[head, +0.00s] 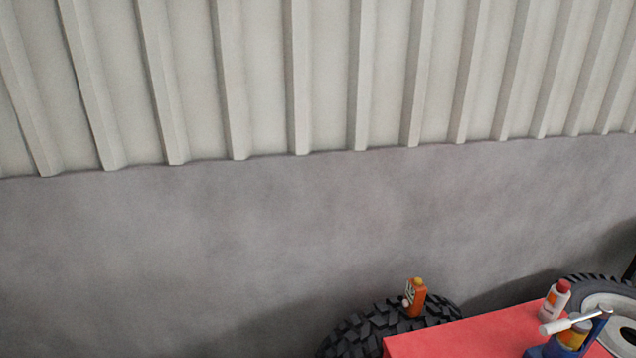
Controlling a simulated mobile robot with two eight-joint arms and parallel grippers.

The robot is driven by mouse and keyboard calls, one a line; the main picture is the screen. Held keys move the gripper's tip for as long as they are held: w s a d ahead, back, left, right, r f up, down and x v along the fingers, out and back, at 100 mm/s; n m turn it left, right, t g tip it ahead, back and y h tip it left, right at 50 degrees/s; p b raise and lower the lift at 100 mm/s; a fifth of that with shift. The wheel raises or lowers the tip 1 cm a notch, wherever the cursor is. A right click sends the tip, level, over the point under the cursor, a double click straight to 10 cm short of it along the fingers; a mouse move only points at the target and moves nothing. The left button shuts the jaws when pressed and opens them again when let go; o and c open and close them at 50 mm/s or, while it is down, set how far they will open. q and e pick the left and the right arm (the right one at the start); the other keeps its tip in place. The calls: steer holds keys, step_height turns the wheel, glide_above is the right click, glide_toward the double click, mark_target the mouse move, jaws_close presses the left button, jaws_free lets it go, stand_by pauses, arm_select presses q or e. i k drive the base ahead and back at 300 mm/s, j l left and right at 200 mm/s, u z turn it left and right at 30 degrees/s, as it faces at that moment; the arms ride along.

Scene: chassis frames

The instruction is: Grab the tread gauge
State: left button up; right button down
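I cannot make out a tread gauge for certain in the head view. A thin white rod with a thicker end (568,323) shows at the lower right, above or on the red tabletop (470,336); I cannot tell what it is. Neither of my grippers is in view.
An orange bottle (415,298) stands on or just behind a knobbly black tire (365,330). A white bottle with a red cap (554,301) and a blue and yellow item (572,338) are on the red top. A wheel (612,312) stands behind. A grey wall (200,250) fills the left.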

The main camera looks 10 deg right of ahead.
mark_target(415, 294)
steer(key=j+z, duration=0.45)
steer(key=k+j+z, duration=0.15)
steer(key=j+z, duration=0.15)
steer(key=z, duration=0.15)
steer(key=k+j+z, duration=0.2)
steer(key=z, duration=0.25)
steer(key=j, duration=0.15)
